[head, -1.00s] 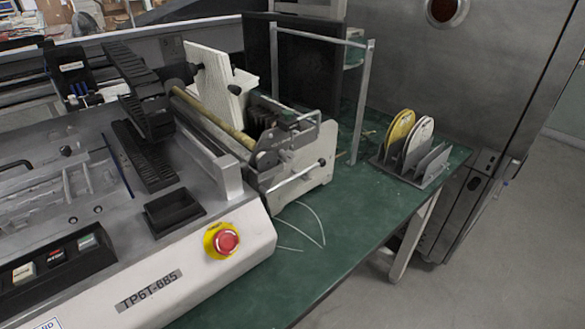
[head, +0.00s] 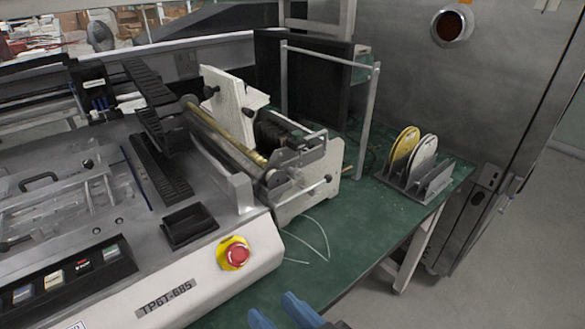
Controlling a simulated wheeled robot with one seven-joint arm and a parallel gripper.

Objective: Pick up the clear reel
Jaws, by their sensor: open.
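The clear reel (head: 424,153), pale and whitish, stands upright in a grey slotted rack (head: 437,186) at the right end of the green table. A yellow reel (head: 402,148) stands upright just left of it in the same rack. The lower parts of both reels are hidden by the rack. My gripper (head: 280,312) shows only in part at the bottom edge, with two blue fingers apart and nothing seen between them. It is well to the lower left of the reels, near the table's front edge.
A large machine (head: 180,250) with a red stop button (head: 237,254) fills the left. A metal frame (head: 368,125) stands between it and the rack. The green table top (head: 365,225) is clear in front of the rack. A steel cabinet (head: 490,90) stands behind.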

